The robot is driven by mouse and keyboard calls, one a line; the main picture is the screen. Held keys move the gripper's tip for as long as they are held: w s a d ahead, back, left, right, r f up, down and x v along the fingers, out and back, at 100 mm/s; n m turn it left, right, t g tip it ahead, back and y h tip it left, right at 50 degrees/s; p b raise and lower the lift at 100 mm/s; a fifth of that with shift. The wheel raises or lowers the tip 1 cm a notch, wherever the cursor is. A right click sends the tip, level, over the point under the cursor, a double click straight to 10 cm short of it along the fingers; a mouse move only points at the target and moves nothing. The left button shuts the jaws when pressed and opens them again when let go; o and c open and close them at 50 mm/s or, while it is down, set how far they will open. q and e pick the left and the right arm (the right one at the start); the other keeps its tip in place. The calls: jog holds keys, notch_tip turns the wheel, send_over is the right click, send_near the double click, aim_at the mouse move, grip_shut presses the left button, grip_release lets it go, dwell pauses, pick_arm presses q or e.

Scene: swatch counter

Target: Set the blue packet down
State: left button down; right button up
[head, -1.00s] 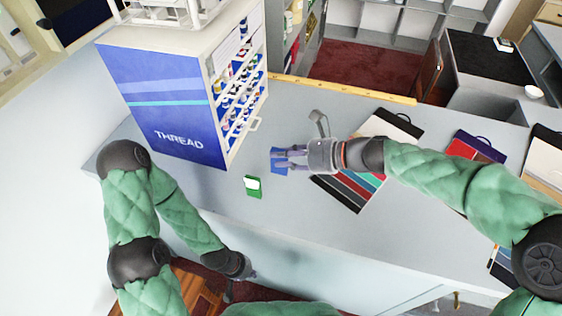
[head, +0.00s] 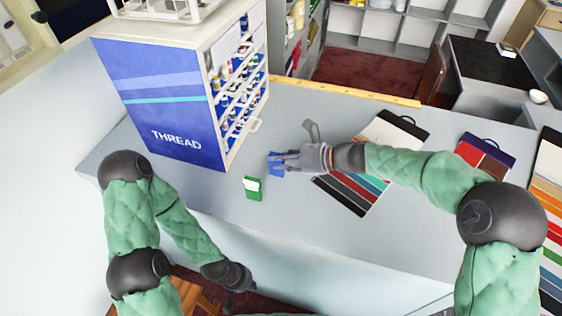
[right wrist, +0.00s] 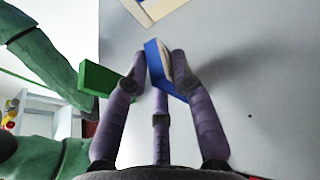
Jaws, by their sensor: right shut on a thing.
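The blue packet (head: 273,161) is between the fingers of my right gripper (head: 277,161), over the counter to the right of the thread cabinet. In the right wrist view the blue packet (right wrist: 154,66) is pinched between the purple fingers of the gripper (right wrist: 160,68), with a pale face to the right. I cannot tell whether its lower edge touches the counter. A green packet (head: 253,188) with a white label is just below and left of it, apart; it also shows in the right wrist view (right wrist: 99,79). My left gripper (head: 242,279) hangs low by the counter's front; its fingers are unclear.
The blue thread cabinet (head: 165,105) stands at the counter's left. A striped swatch card (head: 355,190) lies right of my right gripper, under that arm. A yellow ruler strip (head: 345,89) runs along the far edge. The grey counter (head: 300,225) is bare in front.

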jog(key=shift+r, duration=0.15)
jog(key=shift+f, duration=0.2)
jog(key=o, duration=0.9)
jog(key=shift+o, duration=0.2)
